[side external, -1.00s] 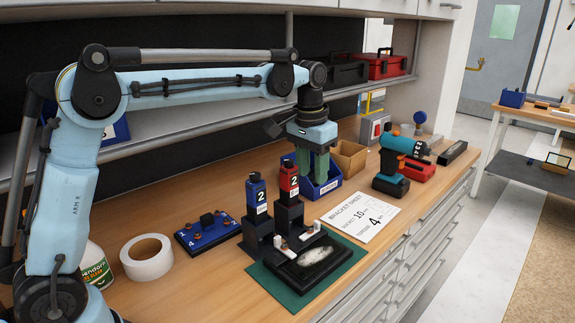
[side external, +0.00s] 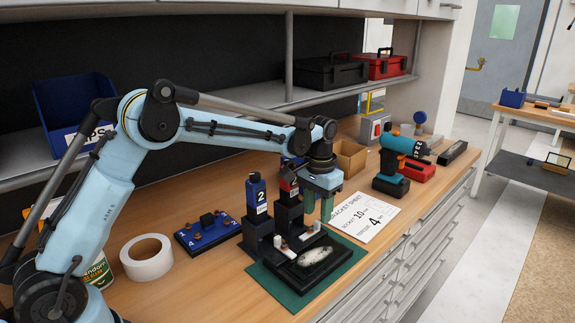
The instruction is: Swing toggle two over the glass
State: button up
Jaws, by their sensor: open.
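A black frame (side external: 290,278) with a pale glazed oval (side external: 314,256) lies on a green mat (side external: 349,262). Two small white-tipped toggles stand along its back edge, a left one (side external: 278,242) and a right one (side external: 316,226). I cannot tell by any marking which is toggle two. A blue block (side external: 257,194) and a red block (side external: 286,178), both marked 2, stand on black holders behind the frame. My gripper (side external: 318,216) is open, pointing down just above and beside the right toggle. Its arm partly hides the red block.
A bracket sheet (side external: 368,218) lies right of the mat, with a drill (side external: 398,158) behind it. A blue plate (side external: 207,232) with brown knobs and a tape roll (side external: 146,258) sit at left. A cardboard box (side external: 350,157) stands at the back.

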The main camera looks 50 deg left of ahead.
jog(key=shift+f, duration=1.35)
grip_shut()
